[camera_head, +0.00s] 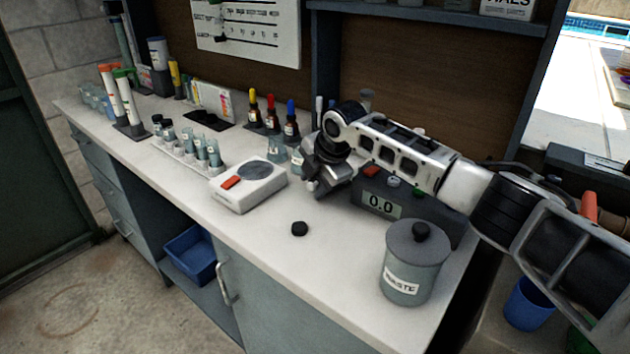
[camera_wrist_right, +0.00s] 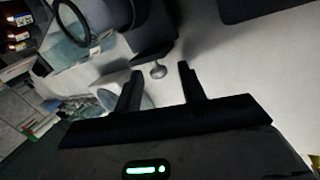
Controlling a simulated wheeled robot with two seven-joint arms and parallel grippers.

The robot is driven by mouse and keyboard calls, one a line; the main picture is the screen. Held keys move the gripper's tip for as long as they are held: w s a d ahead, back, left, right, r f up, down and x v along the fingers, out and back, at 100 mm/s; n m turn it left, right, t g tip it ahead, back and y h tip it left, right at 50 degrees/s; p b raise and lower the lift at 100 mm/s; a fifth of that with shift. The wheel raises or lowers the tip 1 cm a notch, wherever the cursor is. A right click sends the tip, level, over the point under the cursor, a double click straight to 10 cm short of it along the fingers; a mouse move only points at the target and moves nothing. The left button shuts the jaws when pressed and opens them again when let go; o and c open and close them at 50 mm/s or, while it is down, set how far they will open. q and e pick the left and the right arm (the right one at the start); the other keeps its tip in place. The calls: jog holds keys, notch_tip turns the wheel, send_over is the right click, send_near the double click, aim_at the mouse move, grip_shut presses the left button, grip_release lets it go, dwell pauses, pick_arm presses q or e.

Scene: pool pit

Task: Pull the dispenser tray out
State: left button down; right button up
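I cannot clearly make out the dispenser tray in the head view. My right gripper (camera_head: 318,186) is low over the bench, left of the dark device with the 0.0 display (camera_head: 400,205). In the right wrist view the right gripper (camera_wrist_right: 161,68) has its two dark fingers apart. My left gripper is not in view.
On the white bench (camera_head: 340,262) are a white device with an orange button (camera_head: 248,186), a black cap (camera_head: 299,229), a grey waste jar (camera_head: 411,266) and a small beaker (camera_head: 276,149). Dropper bottles (camera_head: 290,124) stand behind. The bench's front strip is mostly clear.

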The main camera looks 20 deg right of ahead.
jog(key=shift+r, duration=0.15)
jog(key=b+v, duration=0.1)
jog(key=v, duration=1.4)
jog(key=shift+s+r, duration=0.2)
jog(key=shift+r, duration=0.1)
jog(key=shift+d+f, duration=0.1)
